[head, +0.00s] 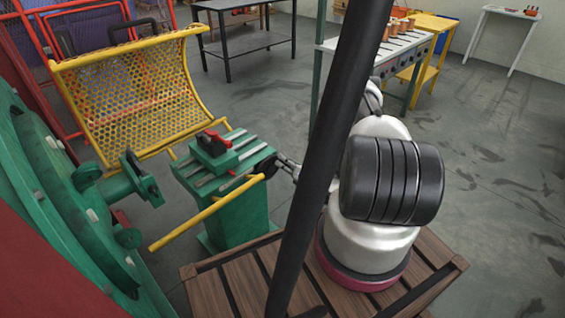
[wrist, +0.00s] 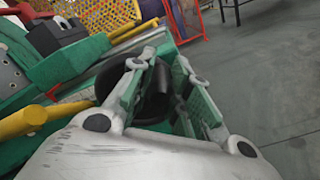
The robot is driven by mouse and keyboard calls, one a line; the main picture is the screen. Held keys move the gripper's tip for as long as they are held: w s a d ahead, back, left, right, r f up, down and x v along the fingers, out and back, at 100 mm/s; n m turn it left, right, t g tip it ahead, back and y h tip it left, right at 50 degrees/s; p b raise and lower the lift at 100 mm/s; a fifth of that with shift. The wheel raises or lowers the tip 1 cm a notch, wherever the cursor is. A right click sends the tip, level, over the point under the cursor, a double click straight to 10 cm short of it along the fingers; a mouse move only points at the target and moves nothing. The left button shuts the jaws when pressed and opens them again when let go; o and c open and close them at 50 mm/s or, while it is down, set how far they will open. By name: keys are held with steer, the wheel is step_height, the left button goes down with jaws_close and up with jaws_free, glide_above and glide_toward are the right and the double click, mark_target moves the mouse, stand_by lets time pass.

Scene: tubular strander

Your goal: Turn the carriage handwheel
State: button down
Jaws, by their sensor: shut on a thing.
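The carriage handwheel (head: 267,167) is a small black wheel on the right side of the green carriage stand (head: 238,212). In the head view my gripper (head: 281,163) reaches it from the right, partly hidden behind a dark slanted post. In the wrist view the black handwheel (wrist: 155,103) lies between the two fingers of my gripper (wrist: 162,72), one finger on each side. The gripper is shut on it. The carriage (head: 220,150) on top is a green block with a red and black part. The wheel's far side is hidden.
A yellow bar (head: 205,212) runs in front of the stand, close to the handwheel. A yellow mesh guard (head: 130,95) stands open behind, and large green discs (head: 60,190) are at left. A wooden platform (head: 235,285) lies below. Grey floor at right is clear.

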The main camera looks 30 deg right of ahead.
mark_target(268, 180)
steer(key=f+m, duration=0.1)
steer(key=m, duration=0.2)
steer(key=shift+d+f+m, duration=0.3)
steer(key=shift+f, duration=0.1)
steer(key=f+m, duration=0.2)
steer(key=m, duration=0.2)
steer(key=a+f+m, duration=0.1)
steer(key=f+m, duration=0.1)
steer(key=m, duration=0.3)
steer(key=a+f+m, duration=0.1)
steer(key=m, duration=0.3)
steer(key=shift+s+a+f+m, duration=0.1)
steer(key=shift+s+f+m, duration=0.2)
steer(key=shift+f+m, duration=0.1)
steer(key=m, duration=0.1)
steer(key=a+m, duration=0.1)
steer(key=m, duration=0.1)
steer(key=shift+s+a+f+m, duration=0.2)
steer(key=shift+s+f+m, duration=0.05)
steer(key=shift+f+m, duration=0.1)
steer(key=shift+s+a+m, duration=0.15)
steer(key=shift+a+m, duration=0.3)
steer(key=shift+m, duration=0.55)
steer(key=shift+s+a+m, duration=0.15)
steer(key=shift+a+m, duration=0.35)
steer(key=shift+m, duration=0.45)
steer(key=shift+s+a+m, duration=0.15)
steer(key=shift+a+m, duration=0.3)
steer(key=shift+m, duration=0.55)
steer(key=shift+a, duration=0.1)
